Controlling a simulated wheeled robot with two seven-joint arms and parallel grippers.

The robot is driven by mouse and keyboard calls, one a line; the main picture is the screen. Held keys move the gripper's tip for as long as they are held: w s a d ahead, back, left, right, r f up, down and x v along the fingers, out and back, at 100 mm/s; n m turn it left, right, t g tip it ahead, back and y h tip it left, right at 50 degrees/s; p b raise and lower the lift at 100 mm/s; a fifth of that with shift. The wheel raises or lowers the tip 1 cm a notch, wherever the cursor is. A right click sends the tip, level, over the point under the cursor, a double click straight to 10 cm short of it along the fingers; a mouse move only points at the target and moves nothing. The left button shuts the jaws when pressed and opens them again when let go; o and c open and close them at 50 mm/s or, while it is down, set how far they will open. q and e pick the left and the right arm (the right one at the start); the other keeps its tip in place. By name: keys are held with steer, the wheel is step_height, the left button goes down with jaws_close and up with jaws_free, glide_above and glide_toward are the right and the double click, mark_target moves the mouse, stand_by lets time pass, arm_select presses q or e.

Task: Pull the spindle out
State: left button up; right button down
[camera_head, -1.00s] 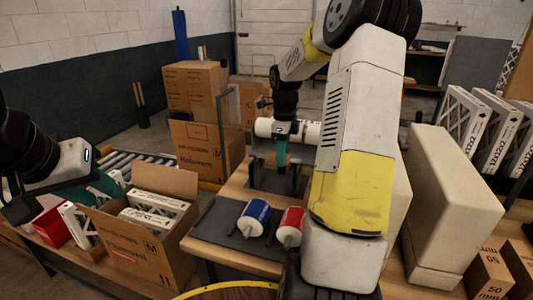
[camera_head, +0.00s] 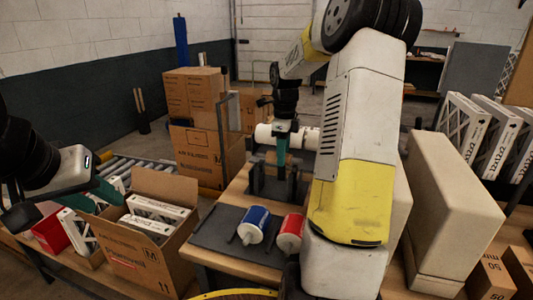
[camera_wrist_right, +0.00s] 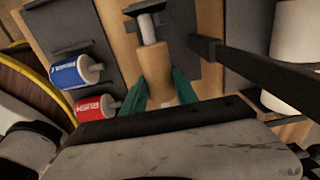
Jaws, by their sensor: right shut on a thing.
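A tan cylindrical handle (camera_wrist_right: 155,70) with a pale grey rod (camera_wrist_right: 148,30), which looks like the spindle, lies between the green fingers of my right gripper (camera_wrist_right: 160,88) in the wrist view. The gripper is shut on the handle. The rod's far end meets a dark grey bracket (camera_wrist_right: 145,8). In the head view my right gripper (camera_head: 281,152) is at the dark stand on the bench, with the tan handle (camera_head: 271,158) partly hidden beside its finger. My left gripper (camera_head: 100,192) is at the far left over the carton area; its opening cannot be made out.
Blue (camera_head: 254,224) and red (camera_head: 290,233) filters lie on a dark mat (camera_head: 216,228) in front. An open carton (camera_head: 140,262) of white filters stands left. A dark bar (camera_wrist_right: 260,70) crosses right of the handle. A big beige block (camera_head: 450,210) stands right.

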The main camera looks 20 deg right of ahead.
steer(key=shift+r, duration=0.1)
steer(key=shift+r, duration=4.45)
